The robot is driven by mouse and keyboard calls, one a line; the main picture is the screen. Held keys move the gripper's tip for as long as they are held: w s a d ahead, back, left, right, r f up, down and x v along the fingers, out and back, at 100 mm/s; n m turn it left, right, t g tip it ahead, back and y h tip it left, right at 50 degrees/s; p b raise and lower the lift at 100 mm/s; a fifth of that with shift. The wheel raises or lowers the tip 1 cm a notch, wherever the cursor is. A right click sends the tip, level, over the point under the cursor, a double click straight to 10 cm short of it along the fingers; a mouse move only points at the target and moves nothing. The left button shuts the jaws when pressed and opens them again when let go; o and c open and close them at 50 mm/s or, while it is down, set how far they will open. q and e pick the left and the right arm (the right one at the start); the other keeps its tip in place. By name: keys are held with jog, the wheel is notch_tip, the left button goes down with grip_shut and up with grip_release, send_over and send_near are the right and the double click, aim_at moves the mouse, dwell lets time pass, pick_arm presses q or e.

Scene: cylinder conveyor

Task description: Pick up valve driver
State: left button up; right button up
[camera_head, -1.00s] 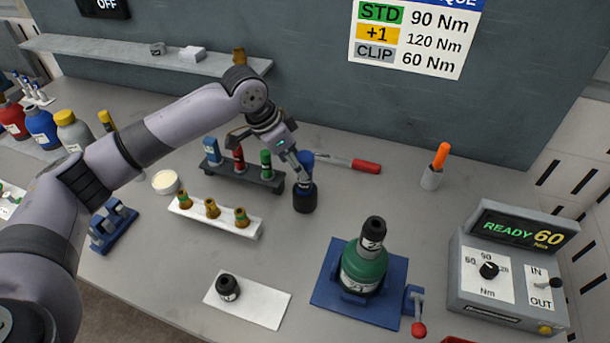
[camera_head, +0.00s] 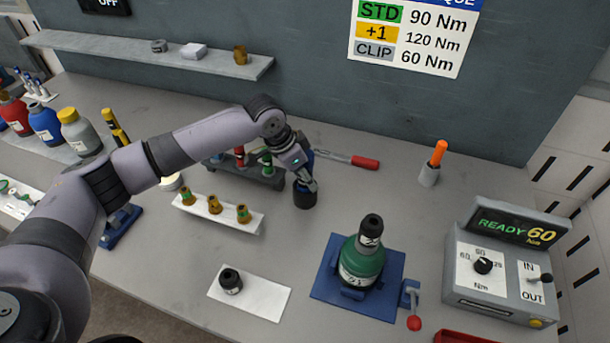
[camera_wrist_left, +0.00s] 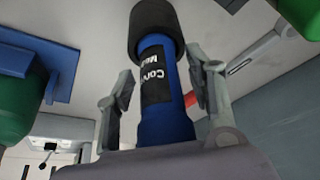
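The valve driver, which I take to be the blue tool with a black end (camera_head: 305,197), stands on the bench right of the dark rack. My left gripper (camera_head: 307,180) reaches down over its blue upper part and hides most of it. In the left wrist view, the blue body (camera_wrist_left: 165,115) with a white-lettered black label lies between the two fingers of my left gripper (camera_wrist_left: 162,90). The fingers are apart, one on each side, with a gap visible on the left side. My right gripper is not in view.
A dark rack (camera_head: 245,172) with coloured pieces is close left of the gripper. A red-handled tool (camera_head: 364,162) lies behind it. A green bottle (camera_head: 361,262) stands on a blue fixture in front right. A white holder (camera_head: 218,214) with brass pieces is front left.

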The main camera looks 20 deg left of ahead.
pick_arm(q)
grip_shut()
dwell(0.4)
jog(key=shift+w+r, duration=0.15)
dwell(0.4)
